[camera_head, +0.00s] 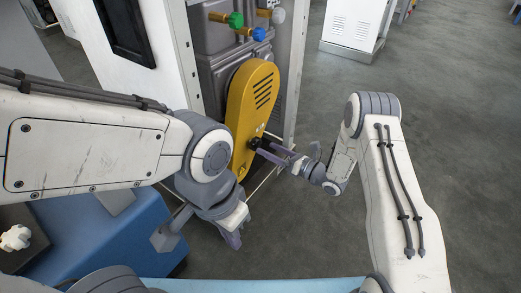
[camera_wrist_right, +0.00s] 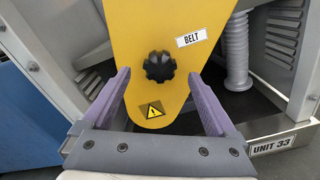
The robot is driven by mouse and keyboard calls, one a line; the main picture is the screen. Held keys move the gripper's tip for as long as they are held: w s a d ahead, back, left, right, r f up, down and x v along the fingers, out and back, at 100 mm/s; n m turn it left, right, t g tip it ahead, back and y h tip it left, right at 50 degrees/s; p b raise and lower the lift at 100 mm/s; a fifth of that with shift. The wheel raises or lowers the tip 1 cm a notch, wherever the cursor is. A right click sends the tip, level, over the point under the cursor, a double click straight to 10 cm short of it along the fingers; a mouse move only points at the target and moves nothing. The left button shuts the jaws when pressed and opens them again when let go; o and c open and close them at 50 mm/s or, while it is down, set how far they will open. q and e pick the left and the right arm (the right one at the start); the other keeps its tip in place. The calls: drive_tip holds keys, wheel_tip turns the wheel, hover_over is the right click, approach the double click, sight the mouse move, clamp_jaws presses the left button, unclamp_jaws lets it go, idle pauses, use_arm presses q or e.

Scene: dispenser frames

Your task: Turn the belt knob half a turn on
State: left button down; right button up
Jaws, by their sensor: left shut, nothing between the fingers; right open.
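The belt knob is a black lobed knob (camera_wrist_right: 160,67) on the lower part of a yellow belt cover (camera_wrist_right: 150,25), below and left of a "BELT" label (camera_wrist_right: 192,38). In the head view the knob (camera_head: 255,142) shows small on the cover (camera_head: 248,95). My right gripper (camera_wrist_right: 162,84) is open, its purple fingers apart on the left and right of the knob, with visible gaps on both sides. In the head view the right gripper (camera_head: 271,154) points at the knob from the right. My left gripper (camera_head: 234,241) is shut and empty, hanging low in front of the cover.
Green (camera_head: 236,19), blue (camera_head: 259,34) and grey (camera_head: 278,15) knobs sit on the machine above the cover. A warning sticker (camera_wrist_right: 152,109) is below the belt knob. A blue cabinet (camera_head: 100,235) stands at lower left. Grey floor (camera_head: 325,110) is open to the right.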

sight(259, 144)
drive_tip(key=b+x, duration=0.1)
drive_tip(key=x, duration=0.2)
drive_tip(key=shift+w+a+f, duration=0.1)
drive_tip(key=shift+w+a, duration=0.1)
drive_tip(key=shift+a, duration=0.1)
drive_tip(key=shift+w+a, duration=0.25)
drive_tip(key=shift+a, duration=0.05)
drive_tip(key=c, duration=1.4)
drive_tip(key=shift+o, duration=0.2)
